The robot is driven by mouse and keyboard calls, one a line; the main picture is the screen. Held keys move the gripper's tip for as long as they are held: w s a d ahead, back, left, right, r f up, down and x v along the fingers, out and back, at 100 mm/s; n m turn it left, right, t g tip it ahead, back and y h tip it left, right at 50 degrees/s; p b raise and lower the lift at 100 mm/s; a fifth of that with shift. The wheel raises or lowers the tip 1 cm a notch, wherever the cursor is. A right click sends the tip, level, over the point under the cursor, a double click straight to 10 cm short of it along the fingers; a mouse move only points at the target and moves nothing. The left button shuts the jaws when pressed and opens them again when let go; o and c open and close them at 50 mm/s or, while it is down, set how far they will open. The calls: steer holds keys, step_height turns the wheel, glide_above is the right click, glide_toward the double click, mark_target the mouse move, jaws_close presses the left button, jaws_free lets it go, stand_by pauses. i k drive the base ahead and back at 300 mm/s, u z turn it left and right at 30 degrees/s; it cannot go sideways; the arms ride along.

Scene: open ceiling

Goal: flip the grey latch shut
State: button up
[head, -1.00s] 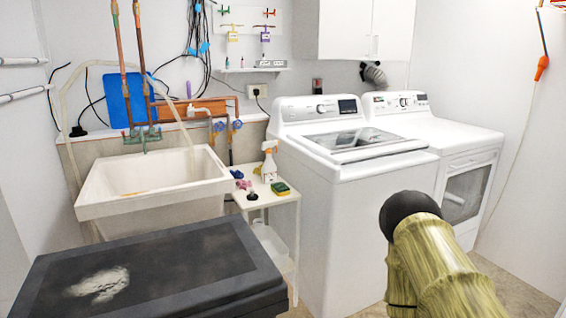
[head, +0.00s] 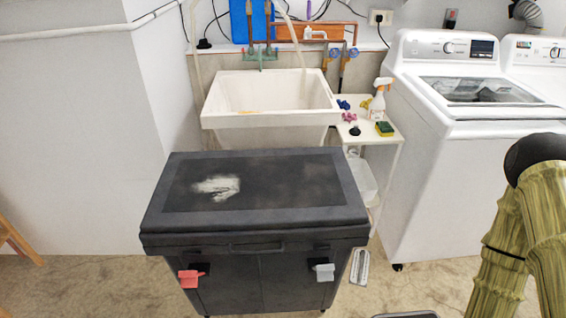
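The grey latch (head: 324,271) is on the front of a black chest (head: 256,225), at the right, below the lid edge. A similar red latch (head: 191,278) is on the same front at the left. The grey latch looks tilted out from the front; whether it is fastened is too small to tell. The lid is down. My arm shows at the right edge of the head view, with a yellow-green patterned surface and a dark joint. My gripper is not in the picture.
A white sink (head: 270,100) stands behind the chest. A small white side table (head: 375,138) with a spray bottle (head: 378,100) and a sponge (head: 384,128) is behind right. A washing machine (head: 455,180) stands at the right. The floor (head: 100,285) before the chest is mostly clear.

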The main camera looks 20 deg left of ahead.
mark_target(324, 272)
steer(key=z, duration=1.45)
steer(key=k, duration=0.8)
steer(key=u, duration=1.3)
